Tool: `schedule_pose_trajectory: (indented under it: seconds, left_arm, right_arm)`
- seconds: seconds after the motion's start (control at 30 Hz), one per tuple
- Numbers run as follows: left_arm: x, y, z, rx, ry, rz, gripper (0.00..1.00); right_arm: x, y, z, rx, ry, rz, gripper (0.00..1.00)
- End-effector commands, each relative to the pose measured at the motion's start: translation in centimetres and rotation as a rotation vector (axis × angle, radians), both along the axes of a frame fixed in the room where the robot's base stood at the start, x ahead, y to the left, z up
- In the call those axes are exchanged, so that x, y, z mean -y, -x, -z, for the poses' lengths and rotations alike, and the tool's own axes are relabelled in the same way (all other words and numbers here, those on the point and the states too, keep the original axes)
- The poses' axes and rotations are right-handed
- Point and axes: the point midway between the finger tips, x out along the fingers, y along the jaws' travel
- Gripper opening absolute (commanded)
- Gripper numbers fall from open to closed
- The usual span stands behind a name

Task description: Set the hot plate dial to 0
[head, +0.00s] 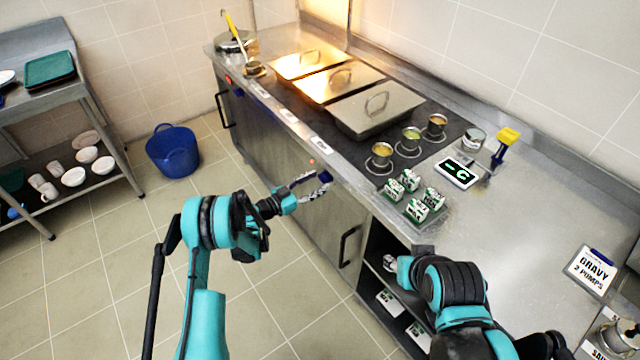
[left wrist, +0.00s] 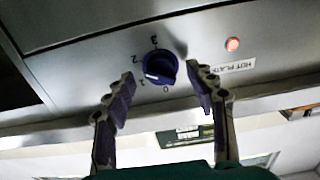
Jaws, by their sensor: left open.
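The hot plate dial (left wrist: 162,67) is a round dark blue knob on the metal front panel, marked 0, 1, 2 and 3. In the left wrist view its white mark points to the lower left, closest to the 1. The dial also shows as a small blue knob in the head view (head: 325,177). My left gripper (left wrist: 162,79) is open, with one fingertip on each side of the dial. Contact with it cannot be told. In the head view my left gripper (head: 314,184) reaches the counter's front.
A lit red lamp (left wrist: 232,44) and a HOT PLATE label (left wrist: 236,67) sit beside the dial. Covered pans (head: 374,108) and small pots (head: 411,138) stand on the counter (head: 500,225) above. A blue bucket (head: 172,152) stands on open floor at left.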

Motion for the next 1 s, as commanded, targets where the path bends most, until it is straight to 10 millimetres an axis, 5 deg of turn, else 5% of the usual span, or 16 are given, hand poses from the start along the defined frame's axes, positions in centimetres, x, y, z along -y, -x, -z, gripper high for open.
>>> schedule_pose_trajectory:
  seconds: [0.43, 0.47, 0.63, 1.0]
  left_arm:
    - [1.5, -1.1, -0.07, -0.001, 0.0, 0.0, 0.56]
    - [1.49, -1.1, -0.07, -0.001, 0.0, 0.0, 0.53]
    - [1.48, -1.09, -0.06, -0.001, 0.0, 0.0, 0.08]
    - [1.5, -1.08, -0.05, -0.026, 0.018, 0.0, 0.06]
  right_arm:
    - [0.0, 0.0, 0.55, 0.0, 0.0, 0.0, 0.4]
    - [0.0, 0.0, 0.55, 0.0, 0.0, 0.0, 0.4]
    - [0.0, 0.01, 0.56, 0.0, 0.0, 0.0, 0.4]
    - [0.0, 0.0, 0.57, 0.0, 0.0, 0.0, 0.4]
